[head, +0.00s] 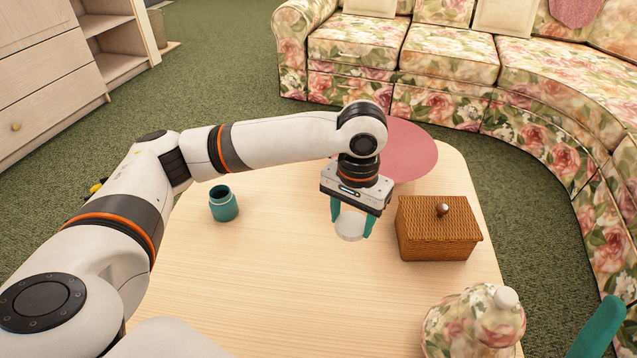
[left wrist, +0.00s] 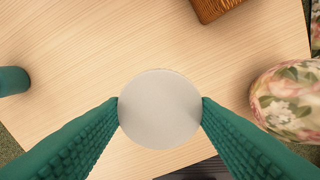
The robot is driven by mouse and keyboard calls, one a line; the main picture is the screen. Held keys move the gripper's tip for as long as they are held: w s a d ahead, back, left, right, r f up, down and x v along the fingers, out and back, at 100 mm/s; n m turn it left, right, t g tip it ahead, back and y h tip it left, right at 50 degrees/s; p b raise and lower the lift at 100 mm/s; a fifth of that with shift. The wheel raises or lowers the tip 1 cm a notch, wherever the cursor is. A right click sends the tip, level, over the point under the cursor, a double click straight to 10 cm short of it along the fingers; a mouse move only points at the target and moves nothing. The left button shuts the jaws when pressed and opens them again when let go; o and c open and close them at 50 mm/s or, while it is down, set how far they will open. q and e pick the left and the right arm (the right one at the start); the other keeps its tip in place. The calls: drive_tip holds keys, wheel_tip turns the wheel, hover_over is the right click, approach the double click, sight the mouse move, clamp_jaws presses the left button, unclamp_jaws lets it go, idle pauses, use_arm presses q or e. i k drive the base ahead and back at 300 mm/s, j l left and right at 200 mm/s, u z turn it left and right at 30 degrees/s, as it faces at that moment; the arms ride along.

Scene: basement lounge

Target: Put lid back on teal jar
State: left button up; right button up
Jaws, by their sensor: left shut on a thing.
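The teal jar (head: 223,206) stands upright and open-topped on the left part of the wooden table. It also shows at the left edge of the left wrist view (left wrist: 13,81). My left gripper (head: 353,222) is shut on a round whitish lid (head: 349,228), to the right of the jar and apart from it. In the left wrist view the lid (left wrist: 160,109) sits between the two teal fingertips, its flat face towards the camera. A teal finger of my right gripper (head: 601,331) shows at the lower right edge; the rest is out of frame.
A wicker box (head: 437,238) with a knob stands right of my left gripper. A floral jar with a white stopper (head: 474,325) is at the front right. A pink round mat (head: 408,152) lies behind. The table (head: 270,260) between jar and lid is clear.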

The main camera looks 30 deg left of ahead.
sight(226, 209)
drive_tip(key=u, duration=1.65)
drive_tip(key=i+j, duration=0.1)
drive_tip(key=i, duration=0.5)
